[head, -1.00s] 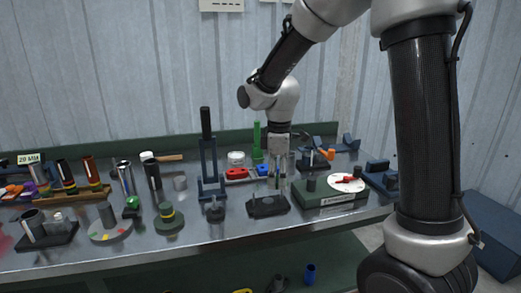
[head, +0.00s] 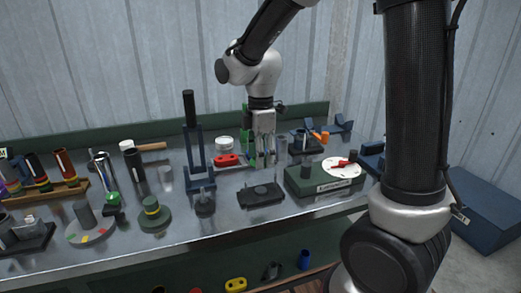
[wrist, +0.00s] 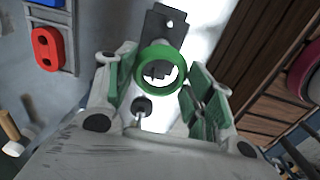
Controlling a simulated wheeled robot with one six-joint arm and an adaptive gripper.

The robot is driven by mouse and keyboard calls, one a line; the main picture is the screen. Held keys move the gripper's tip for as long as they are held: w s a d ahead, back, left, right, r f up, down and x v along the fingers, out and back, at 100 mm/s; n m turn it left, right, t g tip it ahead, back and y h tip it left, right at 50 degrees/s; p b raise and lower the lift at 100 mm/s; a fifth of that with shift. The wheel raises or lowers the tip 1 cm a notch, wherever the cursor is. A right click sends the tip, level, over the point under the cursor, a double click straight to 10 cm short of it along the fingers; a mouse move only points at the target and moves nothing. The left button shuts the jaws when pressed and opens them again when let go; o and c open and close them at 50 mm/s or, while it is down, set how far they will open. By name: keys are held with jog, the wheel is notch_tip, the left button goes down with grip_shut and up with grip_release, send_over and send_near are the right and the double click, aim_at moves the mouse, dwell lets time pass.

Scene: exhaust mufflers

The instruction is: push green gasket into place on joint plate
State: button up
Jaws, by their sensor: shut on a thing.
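The green ring gasket (wrist: 160,70) is between my fingertips in the wrist view, and my gripper (wrist: 158,83) is shut on it. Its open middle shows a bright surface and a dark stepped shape beyond. The dark joint plate (wrist: 167,27), with a small hole at its end, shows behind the ring and is partly hidden by it. In the head view my gripper (head: 262,163) points down, behind and above the dark plate (head: 261,196) on the bench. The gasket is too small to make out clearly there.
A red oval gasket (wrist: 47,48) lies on a grey tray at the left of the wrist view. In the head view, a green box with a white dial (head: 342,167) stands right of the plate. A tall dark clamp stand (head: 193,140) stands left.

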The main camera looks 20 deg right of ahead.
send_over(261, 189)
jog(key=shift+s+a+f, duration=0.1)
jog(key=shift+s+f, duration=0.05)
jog(key=shift+f, duration=2.25)
jog(key=shift+f, duration=0.25)
jog(key=shift+f, duration=2.55)
jog(key=o, duration=1)
